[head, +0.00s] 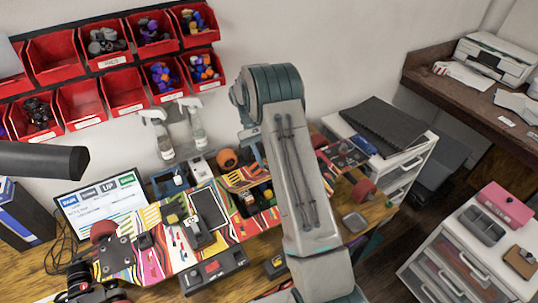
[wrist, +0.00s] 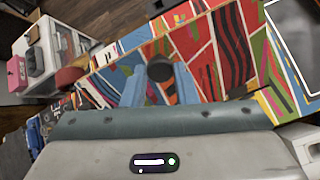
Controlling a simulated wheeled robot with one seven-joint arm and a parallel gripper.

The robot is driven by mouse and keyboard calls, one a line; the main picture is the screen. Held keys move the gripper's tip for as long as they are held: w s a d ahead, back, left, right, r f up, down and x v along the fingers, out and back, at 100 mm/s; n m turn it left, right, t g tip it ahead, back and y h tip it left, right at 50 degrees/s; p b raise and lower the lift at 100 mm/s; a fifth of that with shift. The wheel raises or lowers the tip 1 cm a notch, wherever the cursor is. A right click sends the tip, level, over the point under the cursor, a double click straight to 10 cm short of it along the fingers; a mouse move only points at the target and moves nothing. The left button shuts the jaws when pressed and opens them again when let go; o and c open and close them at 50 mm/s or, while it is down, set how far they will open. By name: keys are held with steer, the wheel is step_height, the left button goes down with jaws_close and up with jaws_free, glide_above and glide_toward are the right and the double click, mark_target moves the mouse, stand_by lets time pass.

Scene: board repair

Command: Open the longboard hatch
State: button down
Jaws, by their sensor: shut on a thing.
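The longboard (head: 140,250) lies across the workbench, its face covered in multicoloured stripes. In the wrist view, the blue fingers of my gripper (wrist: 160,82) are closed around a dark round knob (wrist: 160,67). The knob stands on the striped hatch panel (wrist: 205,58). In the head view my arm hides most of the gripper and the knob. A striped panel (head: 238,178) shows just left of my arm, with a recess (head: 255,197) holding green and yellow parts in front of it. How far the hatch is tilted is hard to tell.
Red bins (head: 105,90) hang on the wall. Spray bottles (head: 193,125) and an orange round object (head: 227,158) stand behind the board. A dark tablet (head: 208,208) lies on the board. Drawer units (head: 465,265) stand at the right; a lamp arm (head: 40,160) reaches in from the left.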

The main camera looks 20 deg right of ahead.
steer(key=shift+w+a+g, duration=0.15)
steer(key=shift+w+g, duration=0.15)
steer(key=c, duration=1.1)
jaws_free()
steer(key=shift+c, duration=0.2)
steer(key=shift+r, duration=0.2)
steer(key=shift+r, duration=0.3)
steer(key=s+d+r+b, duration=0.4)
steer(key=s+d+r, duration=0.3)
steer(key=d+r, duration=0.2)
steer(key=shift+d+r, duration=0.15)
steer(key=shift+r, duration=0.4)
